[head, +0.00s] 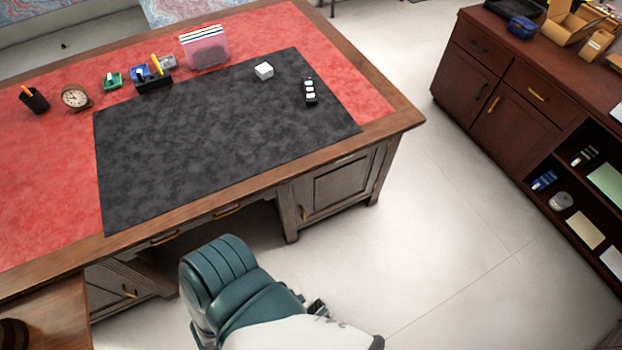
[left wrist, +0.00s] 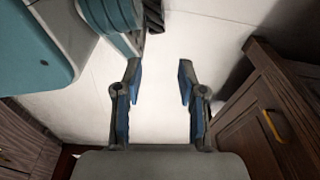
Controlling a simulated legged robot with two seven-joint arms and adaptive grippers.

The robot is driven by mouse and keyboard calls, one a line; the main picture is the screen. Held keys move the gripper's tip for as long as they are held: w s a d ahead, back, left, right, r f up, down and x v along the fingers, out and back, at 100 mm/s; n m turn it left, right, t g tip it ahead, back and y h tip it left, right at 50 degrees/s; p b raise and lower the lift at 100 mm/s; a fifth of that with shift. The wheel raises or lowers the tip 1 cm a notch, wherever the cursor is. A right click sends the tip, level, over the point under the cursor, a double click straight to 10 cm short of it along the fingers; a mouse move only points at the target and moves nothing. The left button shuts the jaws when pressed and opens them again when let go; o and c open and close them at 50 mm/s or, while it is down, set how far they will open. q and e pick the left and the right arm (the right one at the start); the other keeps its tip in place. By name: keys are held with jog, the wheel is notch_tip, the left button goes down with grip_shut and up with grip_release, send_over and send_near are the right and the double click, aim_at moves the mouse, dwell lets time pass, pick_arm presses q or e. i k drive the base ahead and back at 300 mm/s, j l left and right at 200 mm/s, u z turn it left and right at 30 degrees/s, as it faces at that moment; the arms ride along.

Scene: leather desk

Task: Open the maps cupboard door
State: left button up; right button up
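No label shows which door is the maps cupboard. The desk has a panelled door with a brass handle (head: 340,190) on its right pedestal and another door (head: 125,289) at its lower left; both look shut. The dark red-brown cabinet at the right has a shut door (head: 513,122) with a brass handle. In the left wrist view my left gripper (left wrist: 158,75) is open and empty above pale floor. A brown wooden door front (left wrist: 262,125) with a brass handle (left wrist: 273,126) stands to its right, apart from the fingers. My right gripper is in neither view.
The floor (head: 430,240) between desk and cabinet is clear. A wooden top (head: 60,312) is at bottom left.

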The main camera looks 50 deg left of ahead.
aim_at(324, 190)
jog(key=u, duration=1.15)
